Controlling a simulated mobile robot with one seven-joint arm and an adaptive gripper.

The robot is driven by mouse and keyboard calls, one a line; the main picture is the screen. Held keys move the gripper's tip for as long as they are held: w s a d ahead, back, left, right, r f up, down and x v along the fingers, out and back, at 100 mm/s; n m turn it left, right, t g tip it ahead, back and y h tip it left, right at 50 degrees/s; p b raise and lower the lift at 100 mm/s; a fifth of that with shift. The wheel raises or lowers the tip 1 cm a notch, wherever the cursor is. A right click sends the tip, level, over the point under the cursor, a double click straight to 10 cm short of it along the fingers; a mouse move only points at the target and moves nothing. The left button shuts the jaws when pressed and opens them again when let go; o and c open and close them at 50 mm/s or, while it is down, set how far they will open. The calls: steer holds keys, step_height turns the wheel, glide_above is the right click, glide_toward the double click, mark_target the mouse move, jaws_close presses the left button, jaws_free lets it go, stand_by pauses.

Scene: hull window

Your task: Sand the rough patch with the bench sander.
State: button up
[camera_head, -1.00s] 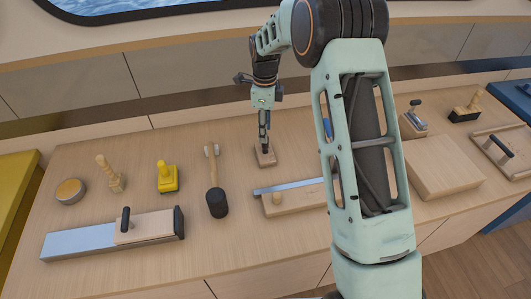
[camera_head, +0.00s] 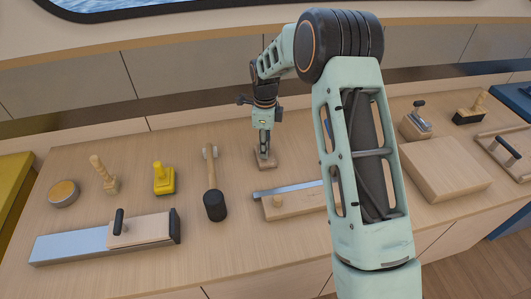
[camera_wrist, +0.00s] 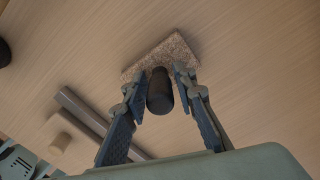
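A small brown block (camera_head: 266,161) with a dark upright knob lies on the bench top, right of the mallet; it may be the bench sander, but I cannot be sure. In the wrist view the block (camera_wrist: 178,54) looks speckled and grainy, and its black knob (camera_wrist: 160,92) points toward the camera. My gripper (camera_wrist: 160,84) is open, with one finger on each side of the knob and narrow gaps between. In the head view my gripper (camera_head: 265,150) hides most of the knob. I cannot clearly make out a rough patch.
A mallet (camera_head: 213,185), a yellow-based tool (camera_head: 163,180) and a long metal plate (camera_head: 70,243) lie to the left. A board with a metal strip (camera_head: 292,203) lies just in front of the block. A thick wooden slab (camera_head: 445,168) and several tools stand at right, partly behind my arm.

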jaws_close()
steer(key=shift+r, duration=0.1)
steer(key=shift+r+p, duration=1.75)
steer(key=shift+r, duration=1.7)
steer(key=shift+r+p, duration=1.45)
steer(key=shift+r, duration=1.1)
steer(key=shift+s+f, duration=0.1)
steer(key=shift+f, duration=0.05)
